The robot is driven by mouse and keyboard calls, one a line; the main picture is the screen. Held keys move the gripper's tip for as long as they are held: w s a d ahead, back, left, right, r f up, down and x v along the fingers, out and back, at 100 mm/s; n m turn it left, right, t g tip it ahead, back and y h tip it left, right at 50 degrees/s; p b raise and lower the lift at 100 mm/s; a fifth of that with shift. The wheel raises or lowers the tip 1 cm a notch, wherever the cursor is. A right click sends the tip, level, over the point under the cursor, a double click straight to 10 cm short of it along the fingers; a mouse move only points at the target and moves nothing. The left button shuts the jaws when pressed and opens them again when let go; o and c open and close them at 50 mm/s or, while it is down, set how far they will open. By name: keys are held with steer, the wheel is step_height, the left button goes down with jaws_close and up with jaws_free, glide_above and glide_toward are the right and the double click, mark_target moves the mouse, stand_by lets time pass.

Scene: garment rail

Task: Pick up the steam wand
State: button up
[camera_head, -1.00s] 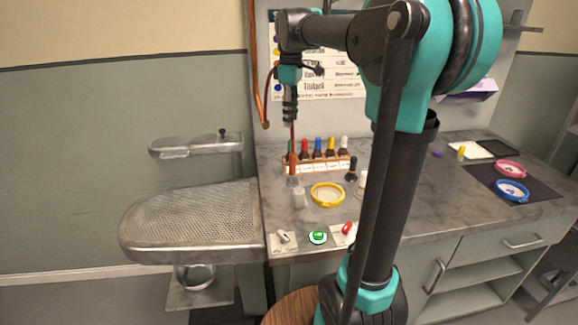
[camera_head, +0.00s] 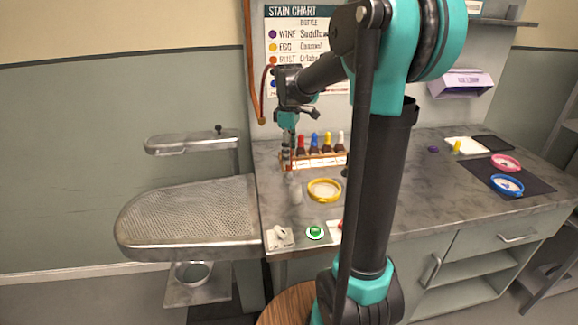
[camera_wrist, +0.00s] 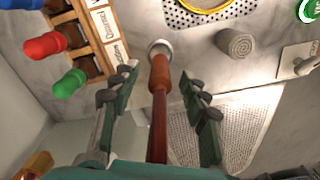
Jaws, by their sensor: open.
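The steam wand (camera_wrist: 158,110) is a slim red-brown rod with an orange-brown collar and a pale round end. In the wrist view it lies between the two fingers of my gripper (camera_wrist: 160,80), with a visible gap on each side. The gripper is open and not closed on it. In the head view my gripper (camera_head: 288,162) points down at the left end of the bottle rack, and it mostly hides the wand there.
A wooden rack (camera_head: 322,160) of coloured dropper bottles stands close beside the gripper. A yellow-rimmed hoop (camera_head: 325,190) and a small pale cylinder (camera_head: 296,195) sit in front. A perforated metal pressing board (camera_head: 185,215) is at left. A copper hose (camera_head: 251,80) hangs on the wall.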

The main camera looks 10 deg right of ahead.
steer(key=shift+f, duration=1.2)
jaws_close()
